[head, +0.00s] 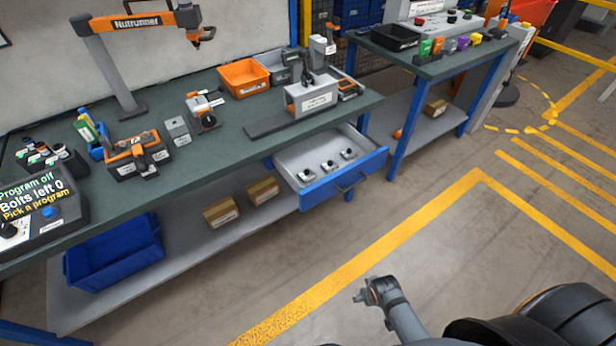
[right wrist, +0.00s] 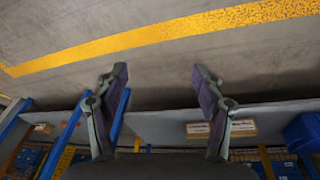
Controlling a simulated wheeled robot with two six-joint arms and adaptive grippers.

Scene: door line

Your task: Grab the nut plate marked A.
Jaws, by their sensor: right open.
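Three small metal pieces, which look like nut plates, lie in the open blue-fronted drawer (head: 357,186) under the bench: a left one (head: 308,174), a middle one (head: 328,165) and a right one (head: 348,154). Their markings are too small to read, so I cannot tell which is A. My right gripper (head: 372,292) is over the floor in front of the bench, well short of the drawer. In the right wrist view my right gripper (right wrist: 160,78) is open and empty, with floor beyond its fingers. My left gripper is not in view.
The green-topped bench (head: 230,150) carries a nutrunner arm (head: 130,60), an orange bin (head: 243,78) and a grey fixture (head: 312,97). Cardboard boxes (head: 221,212) and a blue crate (head: 113,252) stand on its lower shelf. The floor before the drawer is clear.

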